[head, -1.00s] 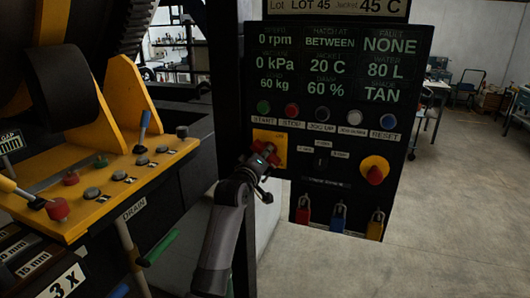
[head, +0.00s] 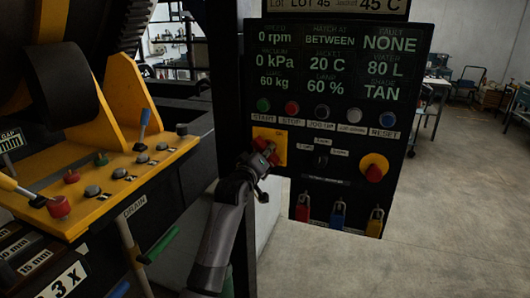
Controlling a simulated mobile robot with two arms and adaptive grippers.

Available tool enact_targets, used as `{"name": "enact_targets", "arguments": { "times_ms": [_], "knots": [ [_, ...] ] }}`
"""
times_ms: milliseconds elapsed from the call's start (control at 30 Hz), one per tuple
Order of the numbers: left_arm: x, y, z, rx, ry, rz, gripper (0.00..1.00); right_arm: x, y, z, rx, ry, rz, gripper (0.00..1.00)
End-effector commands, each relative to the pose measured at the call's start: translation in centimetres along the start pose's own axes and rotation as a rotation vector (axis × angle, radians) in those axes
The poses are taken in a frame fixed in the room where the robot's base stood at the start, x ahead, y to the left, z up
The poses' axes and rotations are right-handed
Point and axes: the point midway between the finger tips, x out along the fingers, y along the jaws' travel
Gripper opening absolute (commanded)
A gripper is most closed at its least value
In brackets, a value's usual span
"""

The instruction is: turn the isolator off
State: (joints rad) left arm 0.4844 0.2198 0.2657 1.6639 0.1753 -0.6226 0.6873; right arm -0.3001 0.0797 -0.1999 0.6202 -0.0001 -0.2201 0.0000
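The isolator is a red rotary handle (head: 264,146) on a square yellow plate (head: 280,150), at the left of the black control panel below the start button. My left gripper (head: 262,167) is at the handle, in front of the plate's lower part. The handle is partly hidden by the gripper. The red part seems to lie slanted, from upper left to lower right, but its exact position is hard to read. The fingers are small and dark, so I cannot tell whether they are closed on the handle. My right gripper is not in view.
A red knob on a round yellow base (head: 374,168) is on the panel's right. Red (head: 303,208), blue (head: 338,213) and yellow (head: 375,222) padlocks hang below. A yellow console (head: 100,190) with levers stands at the left.

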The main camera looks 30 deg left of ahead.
Motion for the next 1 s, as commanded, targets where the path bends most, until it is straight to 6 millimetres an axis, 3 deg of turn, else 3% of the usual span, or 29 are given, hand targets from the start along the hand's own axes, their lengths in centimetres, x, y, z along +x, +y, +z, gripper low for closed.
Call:
{"name": "enact_targets", "arguments": {
  "times_ms": [200,567,767,1000],
  "knots": [
    [0.0,0.1,-0.1,-0.003,0.002,0.001,0.4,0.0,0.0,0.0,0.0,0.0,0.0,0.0],
    [-0.4,0.1,-0.1,-0.004,0.003,0.002,0.4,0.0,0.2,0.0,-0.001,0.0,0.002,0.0],
    [-3.1,0.0,0.0,-0.004,0.003,0.002,0.4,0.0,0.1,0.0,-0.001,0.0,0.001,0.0],
    [-8.2,0.0,0.0,-0.004,0.003,0.002,0.4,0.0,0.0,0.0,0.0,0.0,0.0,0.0]
  ]
}}
